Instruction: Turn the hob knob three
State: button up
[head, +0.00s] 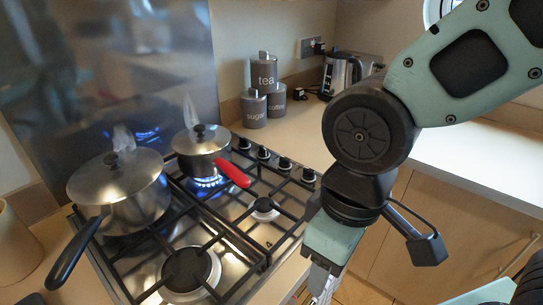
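Several black hob knobs stand in a row along the back right edge of the steel gas hob (262,218). They are a far knob (243,144), then one nearer (264,154), another (285,164), and the nearest (308,175). No labels on them are readable, so I cannot tell which is called three. My gripper (322,288) points down at the bottom edge of the head view, in front of and below the knob row, touching no knob. Its fingertips are partly cut off, and I cannot tell whether they are open or shut.
A large lidded pot (120,192) stands on the left of the hob. A small pan (200,150) with a red handle (233,173) sits over a lit blue flame (205,182). Grey canisters (264,75) and a kettle (341,75) stand behind. The right worktop (480,160) is clear.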

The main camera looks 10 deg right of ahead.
aim_at(263, 153)
jog(key=i+l+u, duration=0.15)
jog(key=u, duration=0.3)
jog(key=i+l+u, duration=0.15)
jog(key=l+u, duration=0.5)
jog(key=u, duration=0.2)
jog(key=i, duration=0.05)
